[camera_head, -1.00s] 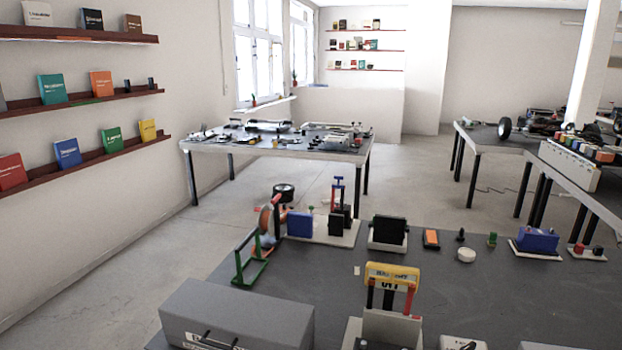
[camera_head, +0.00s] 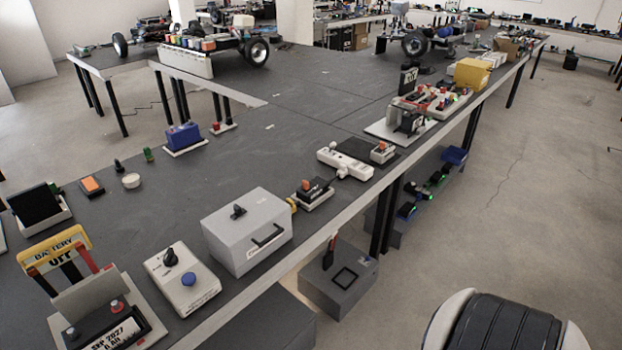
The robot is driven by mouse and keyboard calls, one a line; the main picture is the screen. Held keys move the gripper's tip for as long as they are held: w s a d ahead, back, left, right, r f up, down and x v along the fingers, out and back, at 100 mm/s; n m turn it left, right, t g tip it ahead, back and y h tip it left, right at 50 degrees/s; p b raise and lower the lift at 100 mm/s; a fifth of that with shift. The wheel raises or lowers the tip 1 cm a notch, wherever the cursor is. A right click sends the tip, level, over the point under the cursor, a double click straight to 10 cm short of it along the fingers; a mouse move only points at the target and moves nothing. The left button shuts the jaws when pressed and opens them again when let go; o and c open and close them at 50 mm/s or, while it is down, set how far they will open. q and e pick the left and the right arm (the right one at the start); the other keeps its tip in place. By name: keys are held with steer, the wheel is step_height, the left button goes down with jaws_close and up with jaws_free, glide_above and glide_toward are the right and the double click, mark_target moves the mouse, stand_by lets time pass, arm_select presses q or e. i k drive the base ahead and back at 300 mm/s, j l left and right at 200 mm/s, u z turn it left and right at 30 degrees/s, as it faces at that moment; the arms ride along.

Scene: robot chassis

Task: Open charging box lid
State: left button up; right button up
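A light grey box (camera_head: 230,243) with a black handle on its front and a black knob on its lid stands near the front edge of the dark workbench. Its lid is shut. It looks like the charging box, but I cannot read a label on it. Neither of my grippers is in view.
A white switch unit (camera_head: 183,279) and a battery stand (camera_head: 56,249) are left of the box. A small black device with an orange top (camera_head: 314,189) and a white power strip (camera_head: 345,161) are to its right. Bench top behind the box is clear. A grey box (camera_head: 338,283) sits below the bench edge.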

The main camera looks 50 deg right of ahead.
mark_target(267, 216)
steer(key=z, duration=1.1)
